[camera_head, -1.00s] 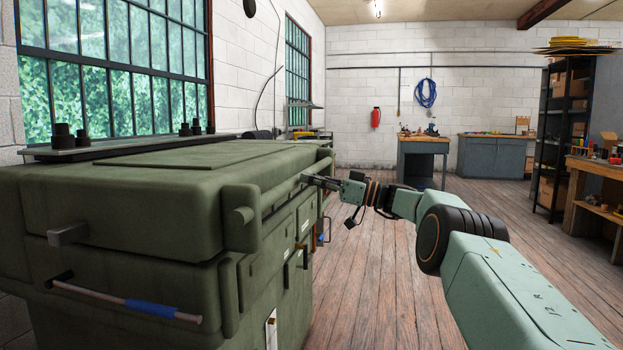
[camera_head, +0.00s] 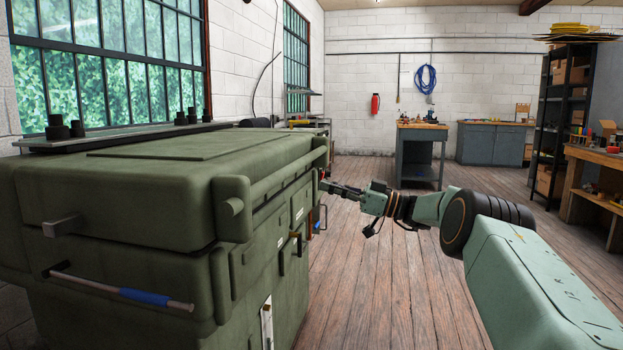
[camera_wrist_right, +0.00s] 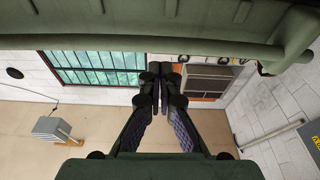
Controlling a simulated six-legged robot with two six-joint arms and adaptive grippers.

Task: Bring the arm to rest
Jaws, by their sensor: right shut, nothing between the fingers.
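My right arm reaches in from the lower right in the head view. Its gripper (camera_head: 328,184) points left, close to the right side of the big green case (camera_head: 160,195). In the right wrist view the two fingers of the gripper (camera_wrist_right: 160,72) are together with nothing between them. The case edge (camera_wrist_right: 150,45) crosses the top of that view, just beyond the fingertips. I cannot tell whether the fingertips touch the case. My left gripper is not in view.
The case has a blue-gripped handle (camera_head: 145,297) at the front. A small workbench (camera_head: 421,127), a grey cabinet (camera_head: 492,145), a black shelf rack (camera_head: 565,115) and a wooden bench (camera_head: 590,185) stand farther back. The wooden floor (camera_head: 365,270) right of the case is clear.

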